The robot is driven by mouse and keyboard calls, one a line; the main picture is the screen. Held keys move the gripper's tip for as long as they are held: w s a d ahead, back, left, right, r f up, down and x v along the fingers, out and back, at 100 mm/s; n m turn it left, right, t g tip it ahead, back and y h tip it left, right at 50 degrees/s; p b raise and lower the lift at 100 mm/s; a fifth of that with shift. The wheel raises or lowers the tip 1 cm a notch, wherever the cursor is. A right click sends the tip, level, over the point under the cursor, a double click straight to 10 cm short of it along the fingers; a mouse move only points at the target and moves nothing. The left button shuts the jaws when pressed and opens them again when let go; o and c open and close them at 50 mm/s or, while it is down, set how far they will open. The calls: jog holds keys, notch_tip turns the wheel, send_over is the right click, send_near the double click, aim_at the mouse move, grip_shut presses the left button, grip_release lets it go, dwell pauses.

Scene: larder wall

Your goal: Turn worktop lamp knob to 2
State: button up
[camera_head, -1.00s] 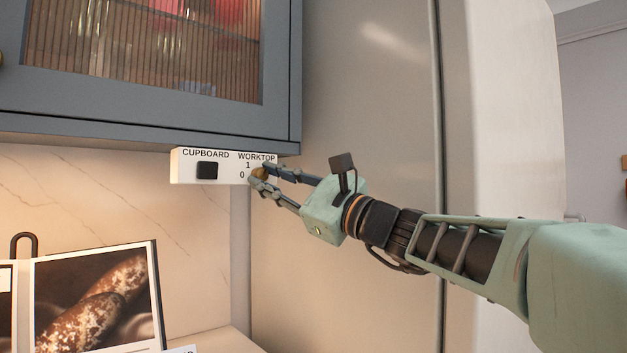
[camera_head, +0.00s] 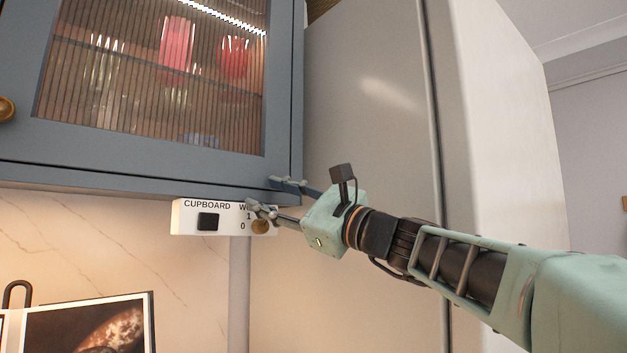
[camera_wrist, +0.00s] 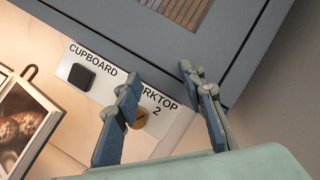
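The worktop lamp knob (camera_head: 260,227) is a small round brass knob on the white switch panel (camera_head: 190,229) under the cupboard. In the head view, the numbers 1 and 0 show to its left. In the wrist view, the knob (camera_wrist: 140,120) is partly behind one finger, and the number 2 shows beside it. I cannot tell for sure which number it points to. My gripper (camera_head: 262,195) is open and empty, with its fingertips above the knob in the head view. One finger overlaps the WORKTOP label. The fingers (camera_wrist: 155,78) are not around the knob.
A black square switch (camera_head: 208,221) labelled CUPBOARD sits left of the knob. A tall grey panel (camera_head: 370,130) stands behind my arm. An open book (camera_head: 85,330) stands at lower left.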

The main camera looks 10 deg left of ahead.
aim_at(258, 170)
jog(key=shift+r, duration=2.05)
jog(key=shift+w, duration=0.1)
